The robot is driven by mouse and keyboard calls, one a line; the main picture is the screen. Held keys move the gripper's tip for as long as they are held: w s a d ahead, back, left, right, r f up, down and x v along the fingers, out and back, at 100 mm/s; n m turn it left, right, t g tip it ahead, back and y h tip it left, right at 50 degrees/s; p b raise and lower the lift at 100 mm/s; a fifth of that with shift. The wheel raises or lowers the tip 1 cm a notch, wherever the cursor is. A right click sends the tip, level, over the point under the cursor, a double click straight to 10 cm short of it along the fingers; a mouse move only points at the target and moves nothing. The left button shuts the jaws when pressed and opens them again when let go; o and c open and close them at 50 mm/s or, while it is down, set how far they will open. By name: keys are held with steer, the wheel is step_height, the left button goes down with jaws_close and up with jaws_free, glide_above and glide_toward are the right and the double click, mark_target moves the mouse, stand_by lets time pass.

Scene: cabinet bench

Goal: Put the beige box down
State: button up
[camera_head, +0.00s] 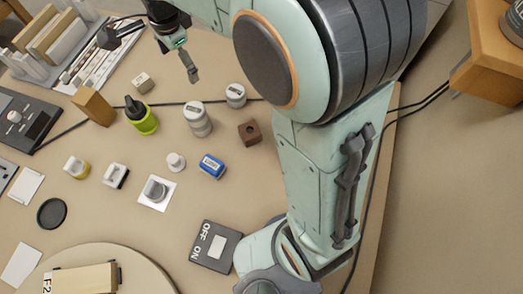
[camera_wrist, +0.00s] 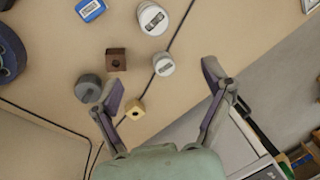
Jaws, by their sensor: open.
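My gripper (camera_head: 149,59) is at the top of the head view with its fingers spread wide and nothing between them. I cannot tell which one is the beige box.
A lime bottle (camera_head: 142,117), jars (camera_head: 196,118), a brown block (camera_head: 249,132) and a blue box (camera_head: 212,166) stand mid-bench. An OFF/ON switch (camera_head: 214,246) and round board (camera_head: 90,252) are in front. A white rack (camera_head: 62,40) is at back left.

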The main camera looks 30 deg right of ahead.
steer(key=s+d+f+n+g, duration=0.1)
steer(key=s+d+n, duration=0.1)
steer(key=s+n, duration=0.5)
steer(key=s+d+f+n+g, duration=0.1)
steer(key=s+d+n, duration=0.2)
steer(key=s+n, duration=0.5)
steer(key=s, duration=0.9)
steer(key=shift+s+f, duration=0.15)
steer(key=shift+s, duration=0.25)
